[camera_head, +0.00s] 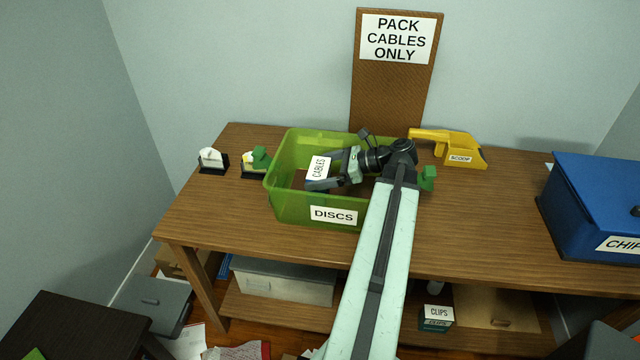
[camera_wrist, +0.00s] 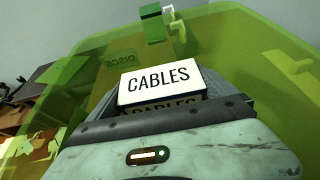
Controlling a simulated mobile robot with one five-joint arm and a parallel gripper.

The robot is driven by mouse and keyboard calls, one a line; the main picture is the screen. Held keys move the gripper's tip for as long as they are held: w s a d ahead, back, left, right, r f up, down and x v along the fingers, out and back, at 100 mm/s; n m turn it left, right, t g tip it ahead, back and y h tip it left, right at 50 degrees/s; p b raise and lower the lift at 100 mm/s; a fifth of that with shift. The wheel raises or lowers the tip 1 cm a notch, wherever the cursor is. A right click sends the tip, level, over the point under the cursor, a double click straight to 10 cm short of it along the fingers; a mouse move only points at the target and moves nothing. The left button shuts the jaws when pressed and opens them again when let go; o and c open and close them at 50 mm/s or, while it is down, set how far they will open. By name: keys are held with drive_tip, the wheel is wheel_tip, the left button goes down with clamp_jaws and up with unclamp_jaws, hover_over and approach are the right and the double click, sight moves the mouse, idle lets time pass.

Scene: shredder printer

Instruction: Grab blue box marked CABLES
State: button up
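The box marked CABLES (camera_head: 318,168) is inside the green see-through bin marked DISCS (camera_head: 290,207) on the wooden table. Its white label faces up; the box body is mostly hidden, so its blue colour is not clear. In the wrist view the CABLES box (camera_wrist: 160,80) sits straight ahead, with a second, shaded CABLES label on its near side. My gripper (camera_head: 322,170) reaches into the bin at the box. Its grey fingers flank the box in the wrist view; whether they press on it I cannot tell.
A yellow scoop (camera_head: 455,147) lies right of the bin. A blue box marked CHIP (camera_head: 590,200) stands at the table's right end. Two small stands, one of them (camera_head: 212,160), are to the left. A brown board marked PACK CABLES ONLY (camera_head: 390,90) rises behind.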

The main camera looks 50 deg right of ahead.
drive_tip(key=shift+c, duration=0.7)
wheel_tip(320, 180, up, 10)
drive_tip(key=p, duration=1)
drive_tip(key=shift+r, duration=0.15)
